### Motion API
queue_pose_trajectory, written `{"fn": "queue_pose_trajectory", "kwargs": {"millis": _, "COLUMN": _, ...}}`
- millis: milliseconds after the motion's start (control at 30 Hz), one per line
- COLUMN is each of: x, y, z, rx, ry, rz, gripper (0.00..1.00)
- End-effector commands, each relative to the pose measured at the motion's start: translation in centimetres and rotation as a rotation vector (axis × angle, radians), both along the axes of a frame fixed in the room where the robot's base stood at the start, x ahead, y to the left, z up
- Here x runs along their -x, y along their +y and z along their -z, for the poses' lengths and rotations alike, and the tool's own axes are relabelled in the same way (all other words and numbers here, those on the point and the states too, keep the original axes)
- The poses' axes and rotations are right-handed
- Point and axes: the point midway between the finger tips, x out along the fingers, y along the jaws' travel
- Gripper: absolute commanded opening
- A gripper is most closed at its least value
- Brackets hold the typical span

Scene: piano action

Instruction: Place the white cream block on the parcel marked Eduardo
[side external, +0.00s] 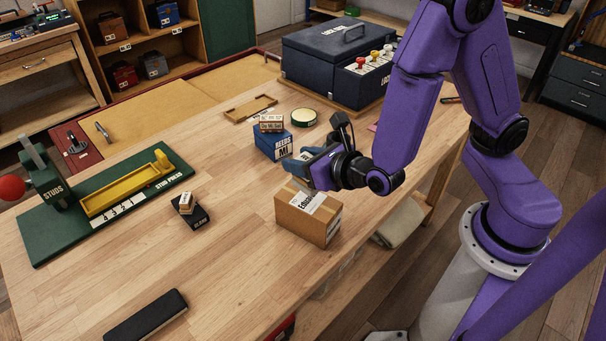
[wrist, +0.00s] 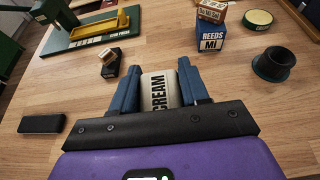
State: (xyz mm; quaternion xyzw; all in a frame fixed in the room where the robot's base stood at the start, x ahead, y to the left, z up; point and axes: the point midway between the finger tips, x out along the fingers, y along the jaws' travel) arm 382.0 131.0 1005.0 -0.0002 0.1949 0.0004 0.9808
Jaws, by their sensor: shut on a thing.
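The white cream block (wrist: 159,90), with CREAM in dark letters, is between the two blue fingers of my gripper (wrist: 157,68) in the wrist view. My gripper is shut on it. In the side view my gripper (side external: 300,163) is just behind and above the parcel marked Eduardo (side external: 292,211), and the block cannot be made out there. The parcel is a brown cardboard box with a white label on top, standing on the wooden bench near its front edge. The parcel does not show in the wrist view.
A blue REEDS box (side external: 272,145) with a small box (side external: 271,123) on it stands behind my gripper. A green round tin (side external: 305,117) and a dark cup (wrist: 273,66) are nearby. A green stud press (side external: 110,205) is at left.

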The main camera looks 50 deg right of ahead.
Motion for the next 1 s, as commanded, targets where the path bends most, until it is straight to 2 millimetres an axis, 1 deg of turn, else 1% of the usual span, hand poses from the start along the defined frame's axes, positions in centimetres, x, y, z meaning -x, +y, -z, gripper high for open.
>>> {"fn": "queue_pose_trajectory", "kwargs": {"millis": 300, "x": 0.0, "y": -0.1, "z": 3.0, "rx": 0.004, "ry": 0.001, "rz": 0.001, "gripper": 0.12}}
{"fn": "queue_pose_trajectory", "kwargs": {"millis": 400, "x": 0.0, "y": -0.1, "z": 3.7, "rx": 0.001, "ry": 0.001, "rz": 0.001, "gripper": 0.12}}
{"fn": "queue_pose_trajectory", "kwargs": {"millis": 867, "x": 0.0, "y": 0.0, "z": 4.2, "rx": 0.001, "ry": 0.0, "rz": 0.0, "gripper": 0.12}}
{"fn": "queue_pose_trajectory", "kwargs": {"millis": 900, "x": 0.0, "y": 0.0, "z": 4.3, "rx": 0.0, "ry": 0.001, "rz": 0.0, "gripper": 0.48}}
{"fn": "queue_pose_trajectory", "kwargs": {"millis": 967, "x": 0.0, "y": 0.0, "z": 4.3, "rx": -0.001, "ry": 0.0, "rz": 0.0, "gripper": 0.67}}
{"fn": "queue_pose_trajectory", "kwargs": {"millis": 1000, "x": 0.0, "y": 0.0, "z": 4.3, "rx": -0.001, "ry": 0.0, "rz": 0.0, "gripper": 0.7}}
